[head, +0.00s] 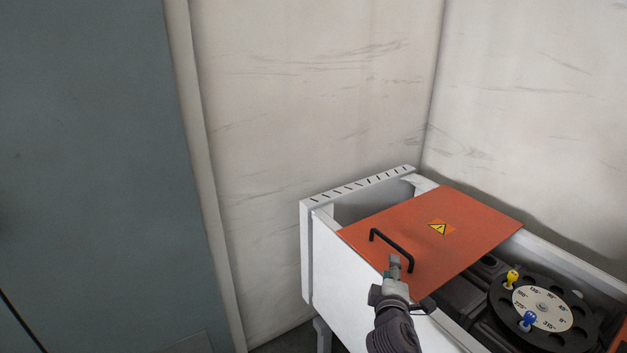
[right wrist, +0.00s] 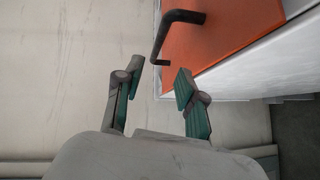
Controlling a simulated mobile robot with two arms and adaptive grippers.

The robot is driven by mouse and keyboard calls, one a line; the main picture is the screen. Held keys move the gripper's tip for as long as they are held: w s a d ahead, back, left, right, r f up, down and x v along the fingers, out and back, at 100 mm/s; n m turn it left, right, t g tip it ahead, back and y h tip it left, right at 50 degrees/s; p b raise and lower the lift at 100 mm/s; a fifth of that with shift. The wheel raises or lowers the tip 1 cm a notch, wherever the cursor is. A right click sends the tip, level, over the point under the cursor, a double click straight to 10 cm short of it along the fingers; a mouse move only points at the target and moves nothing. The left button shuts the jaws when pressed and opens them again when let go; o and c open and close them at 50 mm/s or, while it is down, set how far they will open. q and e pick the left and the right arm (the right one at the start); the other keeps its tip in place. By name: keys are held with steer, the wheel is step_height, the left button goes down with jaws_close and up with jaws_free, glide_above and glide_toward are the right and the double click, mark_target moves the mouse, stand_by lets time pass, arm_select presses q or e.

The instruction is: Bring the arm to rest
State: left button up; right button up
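My right gripper (head: 394,268) is at the front edge of the orange lid, just below its black handle in the head view. In the right wrist view my right gripper (right wrist: 158,82) shows two fingers spread apart with nothing between them. The black handle (head: 391,249) stands on the orange lid (head: 455,222); it also shows in the right wrist view (right wrist: 172,32), beyond the fingertips and apart from them. My left gripper is not in either view.
The white cabinet (head: 335,258) holds a black dial wheel (head: 497,296) with a yellow peg (head: 512,278) and a blue peg (head: 528,319) in its uncovered right part. Pale walls (head: 310,90) stand close behind. A blue-grey door (head: 90,150) is at left.

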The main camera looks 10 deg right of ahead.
steer(key=s+f+m+g+y, duration=0.2)
steer(key=s+f+m+g, duration=0.55)
steer(key=s, duration=0.75)
steer(key=s+a+f+m+g+y, duration=0.15)
steer(key=s+a, duration=0.25)
steer(key=s, duration=0.6)
steer(key=s+a+f+m+g+y, duration=0.1)
steer(key=s+a+f+g+y, duration=0.25)
steer(key=s, duration=0.65)
step_height(320, 180, down, 22)
steer(key=p, duration=0.3)
steer(key=s+d+f+g+p, duration=0.1)
steer(key=s+d+f+p, duration=0.1)
steer(key=s+f, duration=1.2)
steer(key=s, duration=0.4)
steer(key=shift+d+f+n+g+h, duration=0.3)
steer(key=shift+d+f+g+h, duration=0.05)
steer(key=shift+h, duration=0.05)
